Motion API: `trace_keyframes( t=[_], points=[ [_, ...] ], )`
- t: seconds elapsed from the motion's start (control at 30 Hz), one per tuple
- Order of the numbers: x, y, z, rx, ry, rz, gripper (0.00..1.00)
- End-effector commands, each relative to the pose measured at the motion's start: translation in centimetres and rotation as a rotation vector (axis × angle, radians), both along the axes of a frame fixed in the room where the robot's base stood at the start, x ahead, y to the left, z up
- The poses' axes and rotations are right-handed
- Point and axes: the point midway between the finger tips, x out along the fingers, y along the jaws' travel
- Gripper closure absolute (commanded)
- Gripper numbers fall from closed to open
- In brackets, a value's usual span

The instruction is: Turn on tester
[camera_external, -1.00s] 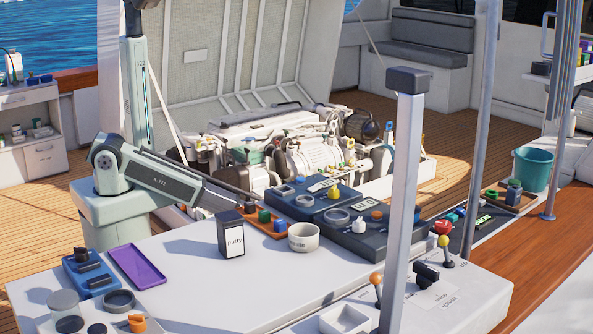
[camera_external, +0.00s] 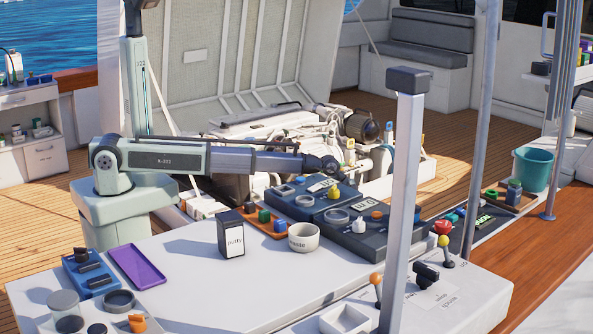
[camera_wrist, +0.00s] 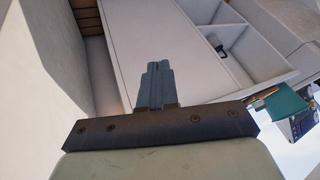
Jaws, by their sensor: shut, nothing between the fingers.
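Two flat instrument boxes stand side by side on the white worktop in the external view; I cannot tell which one is the tester. The rear blue box (camera_external: 288,209) has a small display, a grey dial and a yellow knob (camera_external: 333,194). The front dark box (camera_external: 386,240) has a display reading about 0.0, a grey dial, a white-yellow knob (camera_external: 358,225) and an orange knob (camera_external: 377,216). My gripper's fingers (camera_wrist: 158,68) are shut and empty in the wrist view. In the external view, my arm's end is above the rear box, apart from it; its fingertips are hard to make out.
A black putty box (camera_external: 231,238), a white cup (camera_external: 303,238) and an orange tray (camera_external: 252,229) of small blocks stand left of the boxes. A grey post (camera_external: 402,190) rises in front. The engine (camera_external: 265,130) lies behind. The worktop's middle is clear.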

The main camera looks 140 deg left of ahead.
Motion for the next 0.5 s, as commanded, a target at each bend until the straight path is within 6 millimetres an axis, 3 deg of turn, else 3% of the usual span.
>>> trace_keyframes(
  t=[0.03, 0.23, 0.5],
  points=[
    [0.5, 0.2, 1.7, 0.005, 0.002, -0.007, 1.00],
    [2.2, -0.7, 7.5, 0.001, 0.028, -0.039, 1.00],
    [5.3, -4.9, 14.9, -0.037, 0.093, -0.097, 1.00]
  ],
)
